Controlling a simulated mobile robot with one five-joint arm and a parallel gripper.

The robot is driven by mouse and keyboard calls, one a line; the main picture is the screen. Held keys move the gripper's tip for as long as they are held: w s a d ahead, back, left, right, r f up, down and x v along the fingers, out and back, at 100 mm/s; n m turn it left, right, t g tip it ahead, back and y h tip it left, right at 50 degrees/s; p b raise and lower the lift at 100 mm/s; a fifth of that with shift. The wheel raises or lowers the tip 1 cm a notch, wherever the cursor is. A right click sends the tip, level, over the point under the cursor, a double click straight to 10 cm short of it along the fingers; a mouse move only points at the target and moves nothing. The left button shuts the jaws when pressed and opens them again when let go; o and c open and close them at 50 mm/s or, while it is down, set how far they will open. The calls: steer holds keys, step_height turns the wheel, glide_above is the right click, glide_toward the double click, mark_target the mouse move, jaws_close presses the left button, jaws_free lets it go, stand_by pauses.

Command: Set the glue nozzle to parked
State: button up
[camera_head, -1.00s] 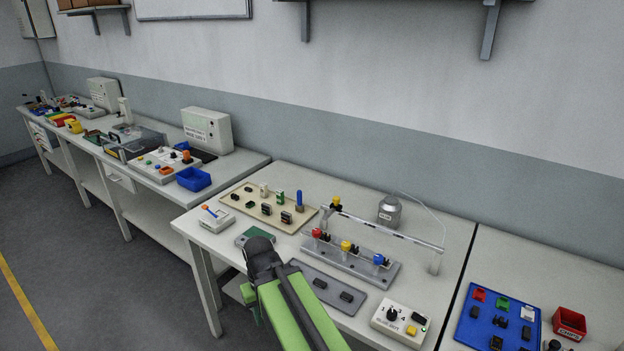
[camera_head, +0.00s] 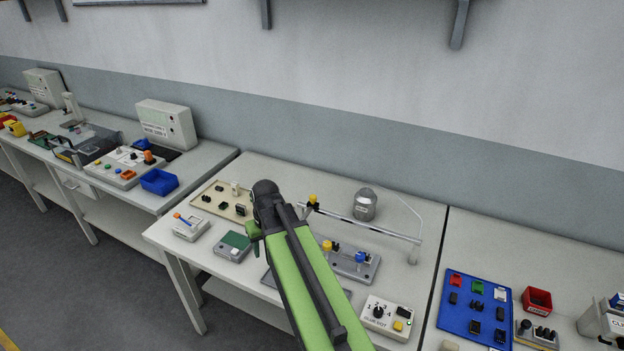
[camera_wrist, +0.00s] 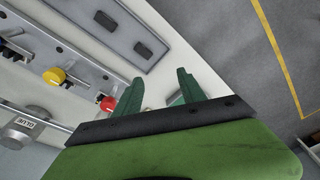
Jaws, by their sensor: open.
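The glue nozzle (camera_head: 313,200), a dark piece with a yellow top, sits at the left end of the pale rail (camera_head: 365,225) above the bench. The grey glue pot (camera_head: 365,204) stands behind the rail, and its label shows in the wrist view (camera_wrist: 22,128). My gripper (camera_wrist: 160,77) is open and empty, its green fingers apart over the bench. In the head view, my gripper (camera_head: 254,232) is left of and in front of the nozzle, not touching it. I cannot make out the nozzle in the wrist view.
The grey fixture (camera_head: 372,271) has yellow and blue knobs; its red knob (camera_wrist: 107,103) shows near a finger in the wrist view. A dial box (camera_head: 387,317) stands at the front right. A green-topped box (camera_head: 232,246) and tan tray (camera_head: 215,208) are at left.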

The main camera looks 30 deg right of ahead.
steer(key=w+d+r+m+t+h+p, duration=0.1)
steer(key=w+d+r+p, duration=0.2)
steer(key=d+r+p, duration=0.55)
steer(key=w+d+r+m+t+p, duration=0.1)
steer(key=w+d+r+t+p, duration=0.15)
steer(key=d+r, duration=1)
steer(key=b, duration=1.6)
glide_toward(313, 196)
steer(key=shift+g, duration=0.45)
steer(key=x, duration=0.8)
steer(key=shift+w+f, duration=0.3)
steer(key=shift+w, duration=0.05)
steer(key=shift+r+p, duration=0.15)
steer(key=shift+p, duration=0.15)
jaws_close()
